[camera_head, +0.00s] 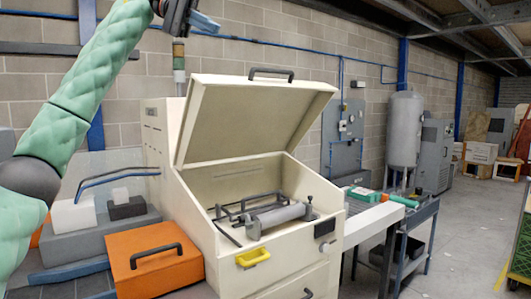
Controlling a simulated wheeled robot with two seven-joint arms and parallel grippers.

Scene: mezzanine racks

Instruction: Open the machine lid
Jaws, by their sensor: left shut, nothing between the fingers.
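The cream machine (190,255) stands in the middle of the head view. Its lid (248,120) is raised and tilted steeply back, with a dark handle (271,74) on its top edge. The inside shows a grey roller (277,215) and dark bars. A yellow handle (253,258) is on the machine's front. My left arm comes in from the left, and my left gripper (205,22) is at the top of the picture, above and left of the lid, apart from it. It is shut and empty. My right gripper is not in view.
An orange box (155,275) with a dark handle sits left of the machine, near grey blocks. A side table (418,215) with a green item stands to the right, before a grey tank (404,130). Open floor (465,240) lies at the far right.

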